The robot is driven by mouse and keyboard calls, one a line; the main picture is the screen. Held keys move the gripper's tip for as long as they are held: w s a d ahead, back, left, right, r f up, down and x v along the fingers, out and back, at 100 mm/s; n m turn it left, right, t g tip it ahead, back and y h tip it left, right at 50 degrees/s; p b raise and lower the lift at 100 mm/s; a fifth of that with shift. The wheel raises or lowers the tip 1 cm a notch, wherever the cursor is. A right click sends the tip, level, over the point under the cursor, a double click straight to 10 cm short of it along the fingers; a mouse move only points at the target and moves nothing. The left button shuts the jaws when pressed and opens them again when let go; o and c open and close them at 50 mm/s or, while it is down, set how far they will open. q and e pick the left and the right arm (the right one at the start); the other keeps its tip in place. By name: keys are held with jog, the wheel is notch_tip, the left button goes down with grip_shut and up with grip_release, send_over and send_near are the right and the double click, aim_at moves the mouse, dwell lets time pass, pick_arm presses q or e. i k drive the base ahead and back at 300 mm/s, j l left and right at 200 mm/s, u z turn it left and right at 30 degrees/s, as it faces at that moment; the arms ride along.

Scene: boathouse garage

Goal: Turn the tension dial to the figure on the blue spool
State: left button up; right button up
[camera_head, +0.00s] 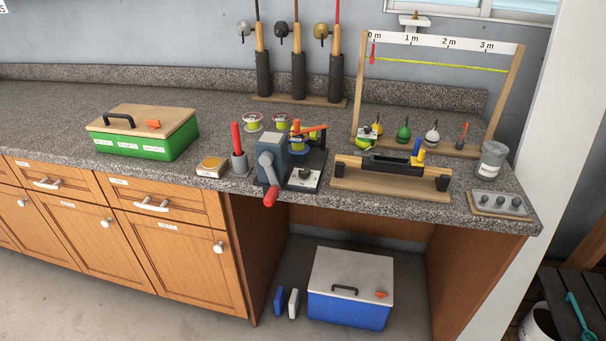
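A grey-blue winder (273,160) with a red-handled crank stands near the front edge of the counter. At its base is a light plate with a dark knob (305,175), which looks like the tension dial; its markings and pointer are too small to read. Several small spools stand behind the winder, among them a pale one (253,121) and a yellow-green one (281,122). A bit of blue shows beside the winder, partly hidden by an orange-red lever (310,129); I cannot tell whether it is the blue spool. No figure is legible. Neither gripper is in view.
A green box (145,147) with a wooden lid stands left on the counter (60,110). A red-handled tool in a grey holder (239,163) stands close left of the winder. A wooden stand (390,182) is close right. Rods (298,70) stand behind.

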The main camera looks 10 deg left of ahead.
aim_at(304, 172)
jog(key=i+u, duration=0.1)
jog(key=u, duration=0.35)
jog(key=i+j, duration=0.2)
jog(key=j, duration=0.15)
jog(key=i+j, duration=0.2)
jog(key=j, duration=0.15)
jog(key=i+j, duration=0.2)
jog(key=j, duration=0.15)
jog(key=z, duration=0.05)
